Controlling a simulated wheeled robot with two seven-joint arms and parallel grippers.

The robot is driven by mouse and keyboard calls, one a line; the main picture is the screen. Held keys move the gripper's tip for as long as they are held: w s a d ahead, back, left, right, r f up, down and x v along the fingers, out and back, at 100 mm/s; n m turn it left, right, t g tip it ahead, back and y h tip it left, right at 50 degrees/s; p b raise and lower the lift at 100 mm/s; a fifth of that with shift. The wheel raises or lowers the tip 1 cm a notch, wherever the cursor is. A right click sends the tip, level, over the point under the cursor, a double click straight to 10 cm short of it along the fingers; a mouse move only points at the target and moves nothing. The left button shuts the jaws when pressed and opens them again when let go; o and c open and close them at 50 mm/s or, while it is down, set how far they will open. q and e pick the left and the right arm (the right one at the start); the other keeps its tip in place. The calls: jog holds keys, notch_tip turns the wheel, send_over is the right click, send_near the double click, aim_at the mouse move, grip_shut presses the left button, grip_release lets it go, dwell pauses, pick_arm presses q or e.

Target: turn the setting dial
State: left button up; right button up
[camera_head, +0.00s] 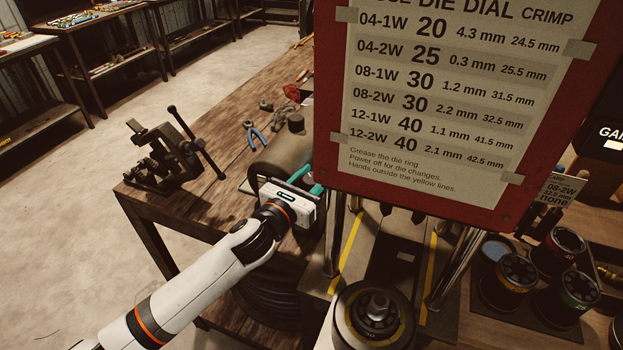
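My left gripper (311,178) reaches in from the lower left, with its white body and two teal fingers beside the left edge of the red-framed chart. The fingers look apart with a gap between them; I see nothing held, though the chart's edge may cover their tips. A round black part with a yellow ring and metal hub (376,308) is at the bottom centre. No part can be surely identified as the setting dial. My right gripper is out of view.
The chart (455,90) of die and dial settings covers the upper right and hides much behind it. A vise (165,160) and blue pliers (254,133) are on the wooden bench (215,125). Several black die pots (510,280) stand at right. Yellow lines (347,250) mark the machine's base.

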pick_arm(q)
jog(key=n+t+y, duration=0.1)
jog(key=n+y, duration=0.1)
jog(key=y, duration=0.1)
jog(key=shift+d+t, duration=0.1)
jog(key=shift+t, duration=0.2)
jog(key=shift+n+t+y, duration=0.5)
jog(key=shift+n+y, duration=0.7)
jog(key=shift+y, duration=0.8)
jog(key=o, duration=1)
jog(key=shift+c, duration=0.2)
